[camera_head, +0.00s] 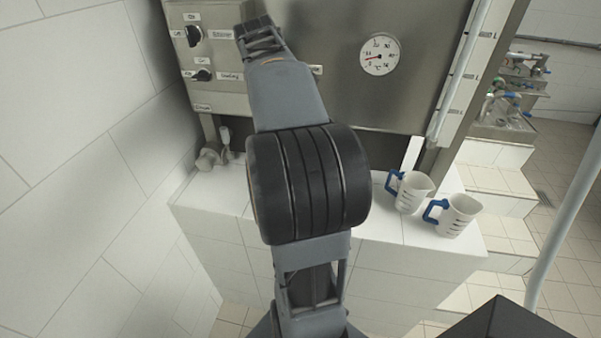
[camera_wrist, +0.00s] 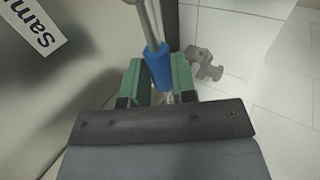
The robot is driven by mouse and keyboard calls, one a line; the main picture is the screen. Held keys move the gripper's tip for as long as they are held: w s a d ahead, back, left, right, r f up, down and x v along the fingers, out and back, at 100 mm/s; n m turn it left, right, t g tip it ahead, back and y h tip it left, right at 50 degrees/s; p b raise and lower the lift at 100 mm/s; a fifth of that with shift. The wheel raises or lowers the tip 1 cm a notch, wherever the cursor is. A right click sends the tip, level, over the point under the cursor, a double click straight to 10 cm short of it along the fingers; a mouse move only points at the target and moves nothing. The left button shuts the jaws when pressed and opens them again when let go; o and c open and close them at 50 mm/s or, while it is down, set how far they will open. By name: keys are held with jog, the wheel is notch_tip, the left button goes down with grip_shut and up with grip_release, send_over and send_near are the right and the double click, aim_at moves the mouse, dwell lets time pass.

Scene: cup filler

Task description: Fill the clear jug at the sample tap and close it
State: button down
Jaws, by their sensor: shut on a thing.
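In the wrist view my gripper (camera_wrist: 159,84) is shut on a blue-sleeved handle (camera_wrist: 157,62), with one green finger pad on each side. A thin metal rod runs up from the blue sleeve. In the head view two whitish jugs with blue handles, a left jug (camera_head: 412,191) and a right jug (camera_head: 459,215), stand upright on the tiled ledge at right. I cannot tell which is the clear one, or their contents. My arm hides the gripper and the blue-sleeved handle in the head view.
A steel panel (camera_head: 345,95) with a round gauge (camera_head: 380,54) and black knobs rises behind the white tiled ledge (camera_head: 388,231). Grey fittings (camera_head: 207,159) sit at the ledge's left end, near the tiled wall. A level tube stands at the panel's right edge.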

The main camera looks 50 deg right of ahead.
jog(key=c, duration=1.9)
grip_release()
jog(key=shift+w+d+r+m+g, duration=0.1)
jog(key=shift+w+d+m+g, duration=0.15)
jog(key=shift+m+g, duration=0.25)
jog(key=shift+o, duration=0.3)
jog(key=shift+r+m+p, duration=0.15)
jog(key=shift+m+p, duration=0.25)
jog(key=shift+p, duration=0.15)
jog(key=shift+d+h, duration=0.1)
jog(key=shift+h, duration=0.2)
jog(key=o, duration=0.8)
jog(key=shift+d, duration=0.2)
jog(key=shift+o, duration=1.3)
jog(key=shift+f, duration=0.2)
jog(key=shift+a+r, duration=0.1)
jog(key=shift+a, duration=0.05)
jog(key=v, duration=1.3)
jog(key=shift+r, duration=0.3)
